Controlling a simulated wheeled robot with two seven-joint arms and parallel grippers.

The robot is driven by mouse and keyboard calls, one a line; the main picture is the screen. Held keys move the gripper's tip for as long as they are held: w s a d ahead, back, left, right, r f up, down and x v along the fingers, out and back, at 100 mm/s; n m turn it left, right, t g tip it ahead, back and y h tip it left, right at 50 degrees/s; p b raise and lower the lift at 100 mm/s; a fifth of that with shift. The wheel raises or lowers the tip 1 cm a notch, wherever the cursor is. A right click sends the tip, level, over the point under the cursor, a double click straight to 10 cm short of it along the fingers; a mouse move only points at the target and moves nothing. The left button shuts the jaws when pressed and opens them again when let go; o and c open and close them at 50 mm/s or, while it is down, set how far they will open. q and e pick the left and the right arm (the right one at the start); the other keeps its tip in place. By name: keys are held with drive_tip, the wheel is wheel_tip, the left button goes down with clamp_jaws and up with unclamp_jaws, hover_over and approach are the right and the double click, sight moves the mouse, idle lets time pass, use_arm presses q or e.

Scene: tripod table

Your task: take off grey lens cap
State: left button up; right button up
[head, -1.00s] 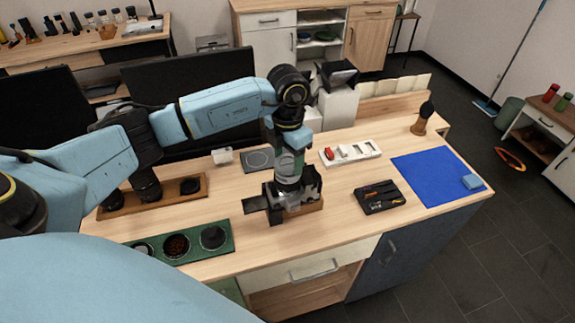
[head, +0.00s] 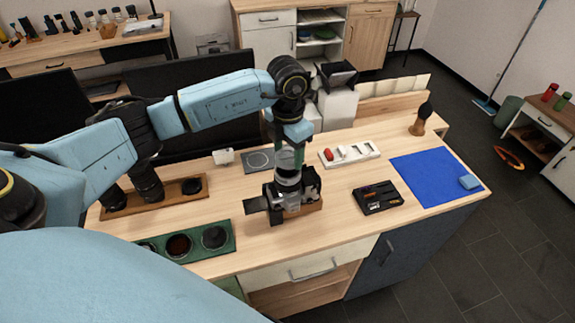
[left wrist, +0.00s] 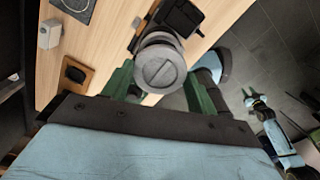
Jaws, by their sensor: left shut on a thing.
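The grey lens cap (left wrist: 162,70), round with a slot across its top, sits between the green fingers of my left gripper (left wrist: 163,82) in the left wrist view. In the head view my left gripper (head: 285,155) points down over the camera (head: 288,192) and is shut on the cap (head: 288,158). The camera stands on a small wooden block (head: 305,208). I cannot tell whether the cap is clear of the camera's lens.
A green tray (head: 226,245) and a wooden holder (head: 170,196) lie to the left. A white tray (head: 373,149), a black tool tray (head: 364,206) and a blue mat (head: 435,180) lie to the right. The table front between the trays is bare.

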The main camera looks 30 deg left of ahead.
use_arm(q)
drive_tip(key=shift+r+p, duration=0.85)
drive_tip(key=shift+r, duration=0.6)
